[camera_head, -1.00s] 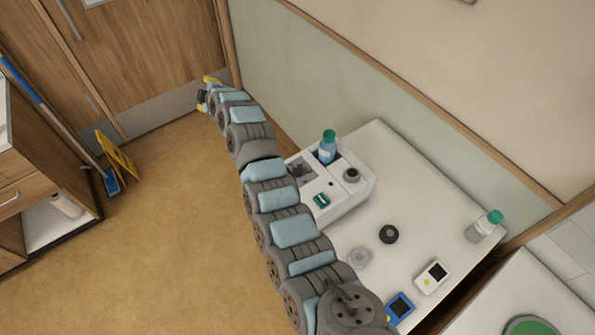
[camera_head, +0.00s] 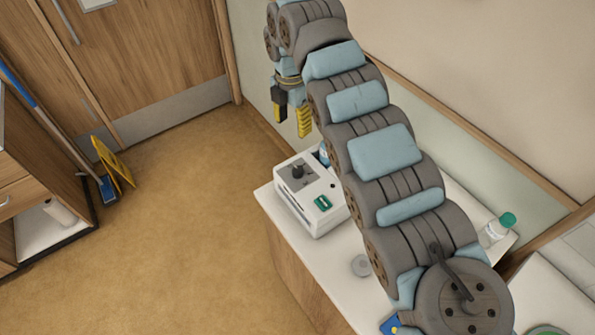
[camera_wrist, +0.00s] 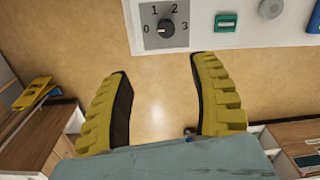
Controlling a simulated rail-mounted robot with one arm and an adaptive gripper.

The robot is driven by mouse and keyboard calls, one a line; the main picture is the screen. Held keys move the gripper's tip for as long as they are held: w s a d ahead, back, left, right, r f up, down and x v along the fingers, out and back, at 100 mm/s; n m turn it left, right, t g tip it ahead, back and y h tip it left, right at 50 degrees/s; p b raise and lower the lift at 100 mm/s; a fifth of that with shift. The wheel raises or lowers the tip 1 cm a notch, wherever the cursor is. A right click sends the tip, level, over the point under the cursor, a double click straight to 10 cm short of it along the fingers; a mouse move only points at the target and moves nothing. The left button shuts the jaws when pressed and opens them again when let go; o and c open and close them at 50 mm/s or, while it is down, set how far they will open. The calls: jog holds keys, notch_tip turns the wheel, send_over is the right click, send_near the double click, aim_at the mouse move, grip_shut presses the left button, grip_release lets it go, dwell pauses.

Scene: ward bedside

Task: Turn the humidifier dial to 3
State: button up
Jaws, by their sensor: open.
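The humidifier is a white box (camera_head: 322,222) on the bedside table, partly behind my arm in the head view. Its dark dial (camera_head: 298,172) sits on a grey plate at the box's left end. In the wrist view the dial (camera_wrist: 166,28) is at the top, with 0, 1, 2 and 3 printed around it. I cannot tell surely which number it points at. My gripper (camera_head: 292,125) is open and empty, fingers down, above and beyond the humidifier in the head view. In the wrist view its yellow fingers (camera_wrist: 159,66) lie below the dial, apart from it.
A green switch (camera_head: 322,203) is on the humidifier's panel. A blue bottle (camera_head: 324,154) is partly hidden by my arm. A green-capped bottle (camera_head: 497,229) and a grey disc (camera_head: 361,265) are on the table (camera_head: 292,238). The floor left of it is open; a yellow sign (camera_head: 113,163) stands farther left.

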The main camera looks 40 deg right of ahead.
jog(key=p, duration=0.1)
send_near(297, 169)
notch_tip(297, 169, down, 10)
jog(key=shift+s+f, duration=0.1)
jog(key=shift+s, duration=0.05)
dwell(0.5)
grip_shut()
